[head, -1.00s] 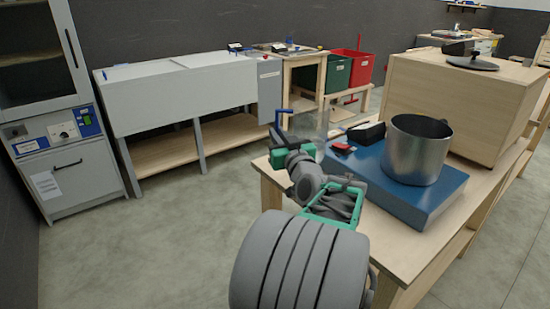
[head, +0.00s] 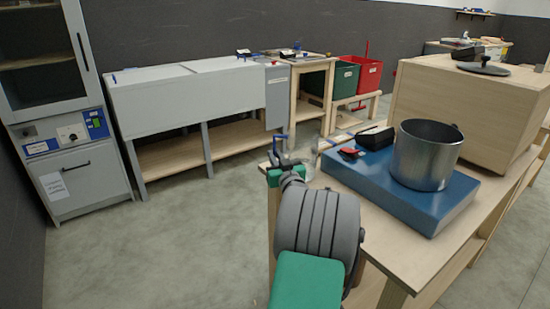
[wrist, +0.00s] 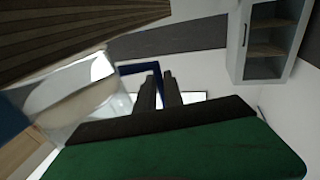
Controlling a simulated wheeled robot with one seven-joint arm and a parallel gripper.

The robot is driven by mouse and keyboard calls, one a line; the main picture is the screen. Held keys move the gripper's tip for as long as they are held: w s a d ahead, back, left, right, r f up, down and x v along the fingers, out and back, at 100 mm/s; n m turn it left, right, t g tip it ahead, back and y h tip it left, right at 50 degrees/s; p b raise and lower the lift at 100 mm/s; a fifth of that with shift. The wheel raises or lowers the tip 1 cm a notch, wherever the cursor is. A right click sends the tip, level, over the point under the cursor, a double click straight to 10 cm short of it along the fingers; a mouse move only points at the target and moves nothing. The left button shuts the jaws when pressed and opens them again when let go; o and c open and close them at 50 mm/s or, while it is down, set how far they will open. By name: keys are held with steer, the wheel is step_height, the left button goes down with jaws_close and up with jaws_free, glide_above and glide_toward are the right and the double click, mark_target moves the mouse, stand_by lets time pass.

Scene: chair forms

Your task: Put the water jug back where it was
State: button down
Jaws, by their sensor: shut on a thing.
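The water jug is clear, with a blue handle, and shows at the left of the wrist view (wrist: 75,95). My gripper (wrist: 160,92) is shut on the jug's blue handle (wrist: 140,66). In the head view my gripper (head: 283,160) is beyond my arm, at the left end of the wooden table.
The wooden table (head: 395,240) bears a blue hotplate-like block (head: 430,208) with a metal pot (head: 427,155), a black item and a red item. A wooden box (head: 465,105) stands behind. A grey bench (head: 190,100) and cabinet (head: 65,160) stand left, with open floor between.

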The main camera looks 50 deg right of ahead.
steer(key=shift+f, duration=0.1)
steer(key=c, duration=1.5)
jaws_free()
steer(key=shift+o, duration=0.2)
